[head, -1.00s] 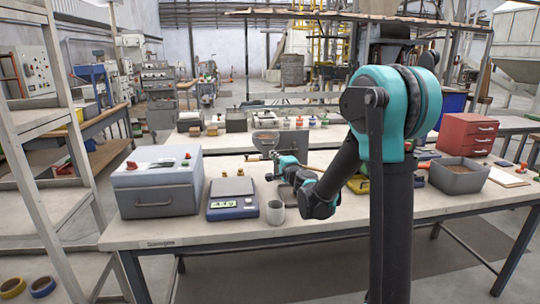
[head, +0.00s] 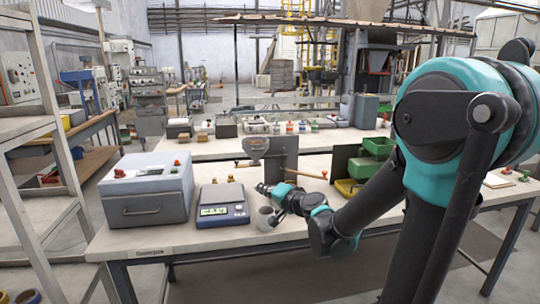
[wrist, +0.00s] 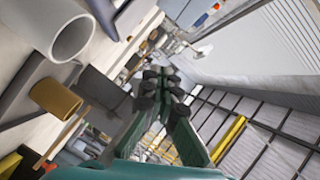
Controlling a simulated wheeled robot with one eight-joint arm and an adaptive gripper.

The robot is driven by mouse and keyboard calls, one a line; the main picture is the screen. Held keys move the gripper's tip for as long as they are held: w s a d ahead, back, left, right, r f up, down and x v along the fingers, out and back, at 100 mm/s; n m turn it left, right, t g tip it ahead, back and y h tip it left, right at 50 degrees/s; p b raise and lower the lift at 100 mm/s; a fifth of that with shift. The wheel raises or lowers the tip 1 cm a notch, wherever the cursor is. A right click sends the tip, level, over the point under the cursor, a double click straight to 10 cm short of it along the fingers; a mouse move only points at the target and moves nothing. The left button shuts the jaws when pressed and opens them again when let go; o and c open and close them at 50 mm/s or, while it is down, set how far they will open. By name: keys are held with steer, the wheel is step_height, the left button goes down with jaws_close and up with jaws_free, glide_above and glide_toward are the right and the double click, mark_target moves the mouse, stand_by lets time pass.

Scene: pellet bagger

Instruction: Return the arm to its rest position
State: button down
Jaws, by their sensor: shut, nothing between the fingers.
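My arm is teal and black and reaches from the right of the head view over the front of the worktable. My gripper (head: 263,188) is at its far end, above and close to the grey cup (head: 265,219). In the wrist view my gripper (wrist: 160,78) has its dark fingertips together, with nothing seen between them. The cup also shows in the wrist view (wrist: 70,38), beside the fingers and apart from them. Part of my gripper is small and partly covered in the head view.
A blue-fronted scale (head: 222,212) and a grey box machine (head: 146,205) stand left of the cup on the worktable (head: 200,239). A funnel (head: 256,146) on an upright plate stands behind my gripper. Green bins (head: 378,147) are behind my arm. A shelf rack (head: 38,185) stands left.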

steer(key=s+d+f+n+g+h, duration=0.4)
steer(key=s+d+f+g+h, duration=0.4)
steer(key=s+d+f, duration=1.1)
steer(key=s+d+h, duration=0.2)
steer(key=s+d, duration=0.1)
steer(key=shift+d+f+n, duration=0.2)
steer(key=shift+f+n, duration=0.05)
steer(key=shift+n, duration=0.15)
